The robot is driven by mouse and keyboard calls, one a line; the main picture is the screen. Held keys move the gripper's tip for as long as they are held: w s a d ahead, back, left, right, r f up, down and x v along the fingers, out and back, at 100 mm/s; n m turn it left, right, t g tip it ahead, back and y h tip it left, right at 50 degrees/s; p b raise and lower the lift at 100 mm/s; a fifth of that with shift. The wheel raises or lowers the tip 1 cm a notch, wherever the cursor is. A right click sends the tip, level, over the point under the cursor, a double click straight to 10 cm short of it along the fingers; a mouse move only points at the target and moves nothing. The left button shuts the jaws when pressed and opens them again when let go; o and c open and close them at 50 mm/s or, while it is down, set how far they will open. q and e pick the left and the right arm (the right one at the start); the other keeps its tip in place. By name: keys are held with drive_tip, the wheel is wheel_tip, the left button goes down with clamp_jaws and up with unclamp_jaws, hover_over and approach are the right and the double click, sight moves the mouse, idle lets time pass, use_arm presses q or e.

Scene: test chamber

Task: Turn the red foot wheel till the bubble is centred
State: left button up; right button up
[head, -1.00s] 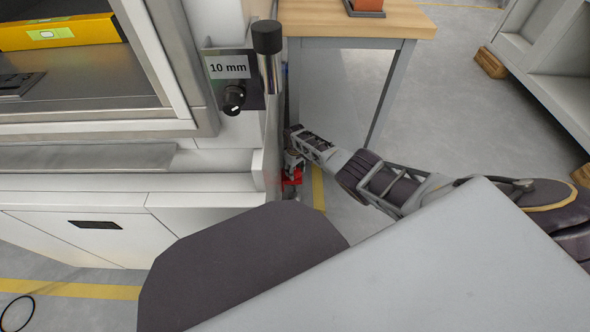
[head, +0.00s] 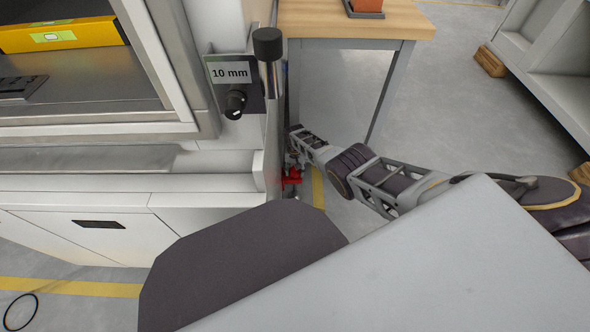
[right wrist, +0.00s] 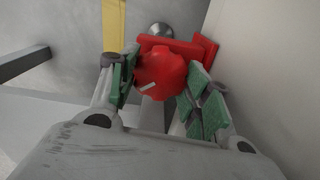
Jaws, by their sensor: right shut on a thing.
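The red foot wheel (right wrist: 165,70) is a lobed knob with a small white mark, low at the cabinet's right side. In the head view the red parts there (head: 291,177) are small and partly hidden. My right gripper (right wrist: 163,92) is shut on the wheel, with green pads on either side of it. It also shows small in the head view (head: 295,160). The yellow level (head: 75,36) lies inside the cabinet's opening at top left. Its green vial (head: 52,37) shows a pale bubble, too small to judge exactly. My left gripper is out of view.
The white cabinet (head: 60,205) stands close beside my right gripper. A panel labelled "10 mm" (head: 230,73) carries a black knob (head: 235,103). A wooden table (head: 350,25) stands behind the arm.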

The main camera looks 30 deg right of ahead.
drive_tip(key=m, duration=0.4)
drive_tip(key=shift+m, duration=2.2)
drive_tip(key=o, duration=1)
drive_tip(key=shift+r, duration=0.3)
